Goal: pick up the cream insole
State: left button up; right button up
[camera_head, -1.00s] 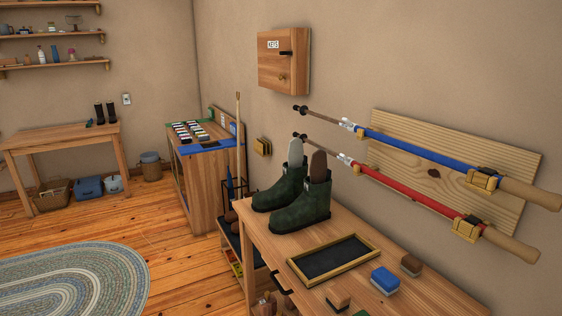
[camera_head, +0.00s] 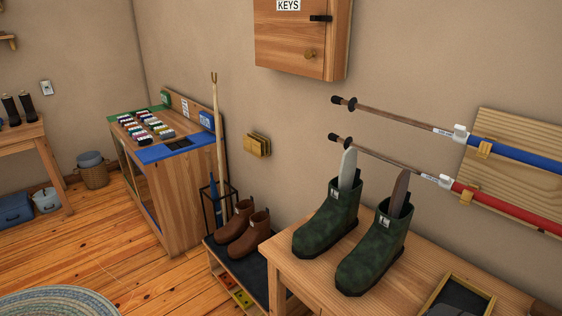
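The cream insole (camera_head: 347,168) is a pale, off-white upright piece. It sticks up out of the left one of two dark green boots (camera_head: 322,226), so its lower part is hidden inside. A brown insole (camera_head: 399,192) sticks up the same way from the right green boot (camera_head: 370,250). Both boots stand upright, side by side, on the wooden bench (camera_head: 300,268) against the wall. Neither of my grippers can be made out in view. A small dark shape at the bottom edge by the tray is too cut off to tell.
A wood-framed dark tray (camera_head: 440,292) lies right of the boots. A key cabinet (camera_head: 300,40) hangs above. Brown boots (camera_head: 240,228) stand on a low rack to the left. Floor is open at the left.

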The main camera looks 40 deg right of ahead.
aim_at(348, 167)
jog(key=i+j+z, duration=0.1)
jog(key=i+z, duration=0.3)
jog(key=i+j+z, duration=0.25)
jog(key=i+z, duration=0.2)
jog(key=i+j+z, duration=0.4)
jog(key=i, duration=0.1)
